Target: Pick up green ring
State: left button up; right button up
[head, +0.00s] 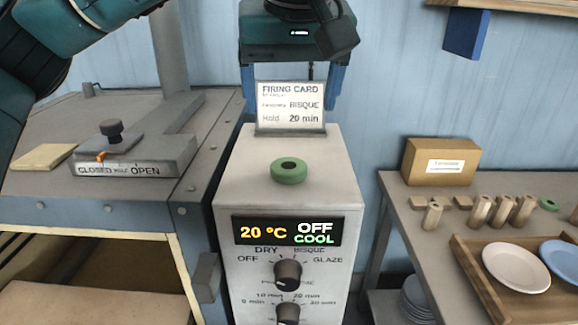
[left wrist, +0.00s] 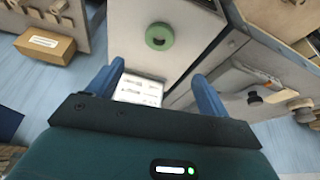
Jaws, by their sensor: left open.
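A green ring (head: 289,171) lies flat on top of the white control box, in front of the firing card (head: 290,104). The ring also shows in the left wrist view (left wrist: 160,36), beyond my fingertips. My left gripper (head: 292,92) is at the top of the head view, behind the ring and around the card's sides. Its two blue fingers are wide apart, with no object gripped; they also show in the left wrist view (left wrist: 160,78). My right gripper is not in view.
The control box (head: 330,185) has a display and knobs on its front. A kiln-like cabinet with a damper slide (head: 135,158) stands left. The right table holds a cardboard box (head: 440,162), several clay pieces and a wooden tray (head: 475,265) with plates. The box top around the ring is clear.

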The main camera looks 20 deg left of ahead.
pick_arm(q)
send_over(289, 166)
jog(key=s, duration=0.2)
jog(key=f, duration=0.7)
jog(key=shift+d, duration=0.35)
jog(key=shift+s+p+x, duration=0.1)
jog(key=shift+p+x, duration=0.3)
jog(key=shift+x, duration=0.85)
jog(key=shift+s+p+x, duration=0.15)
jog(key=shift+p+x, duration=0.25)
jog(key=shift+x, duration=0.85)
jog(key=shift+d+f, duration=0.15)
jog(key=shift+d, duration=0.05)
jog(key=c, duration=1.1)
